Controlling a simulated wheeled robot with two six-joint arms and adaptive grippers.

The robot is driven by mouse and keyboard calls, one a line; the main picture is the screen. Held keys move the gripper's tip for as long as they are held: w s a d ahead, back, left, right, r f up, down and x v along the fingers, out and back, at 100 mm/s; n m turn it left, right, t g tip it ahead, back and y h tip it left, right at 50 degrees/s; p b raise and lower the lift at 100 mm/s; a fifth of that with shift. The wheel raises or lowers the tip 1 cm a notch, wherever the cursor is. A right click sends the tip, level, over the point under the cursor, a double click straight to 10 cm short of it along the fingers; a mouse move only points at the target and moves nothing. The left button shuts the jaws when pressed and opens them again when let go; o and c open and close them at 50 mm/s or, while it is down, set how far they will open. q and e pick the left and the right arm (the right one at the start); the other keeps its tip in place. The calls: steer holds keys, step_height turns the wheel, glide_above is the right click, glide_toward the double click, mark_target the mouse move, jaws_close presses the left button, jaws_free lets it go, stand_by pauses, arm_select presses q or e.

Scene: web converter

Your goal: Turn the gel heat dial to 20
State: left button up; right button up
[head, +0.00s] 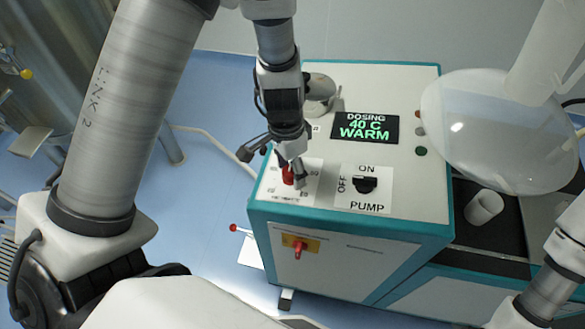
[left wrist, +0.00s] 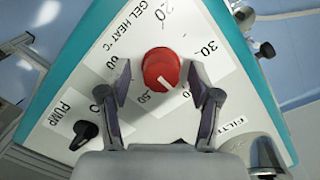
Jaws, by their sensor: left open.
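The gel heat dial is a red knob (left wrist: 161,69) on a white label plate (left wrist: 215,85) printed "GEL HEAT °C", with 20 and 30 readable. The knob's white mark points toward the lower right in the left wrist view, away from the 20. In the head view the red dial (head: 288,174) is partly hidden by my left gripper (head: 295,170). In the left wrist view my left gripper (left wrist: 158,82) is open, with one finger on each side of the dial and gaps visible between. The display (head: 365,127) reads "DOSING 40 C WARM". My right gripper is out of view.
A black pump switch (head: 365,184) sits right of the dial; it also shows in the left wrist view (left wrist: 84,134). A metal filter fitting (head: 319,90) stands behind the dial. A red-handled switch (head: 298,246) is on the front face. A white cup (head: 484,207) stands at right.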

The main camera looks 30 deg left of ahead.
arm_select(q)
steer(key=shift+w+a+f, duration=0.1)
steer(key=shift+f, duration=0.1)
steer(key=shift+s+r, duration=0.15)
steer(key=shift+s, duration=0.1)
steer(key=c, duration=1.1)
steer(key=shift+c, duration=0.2)
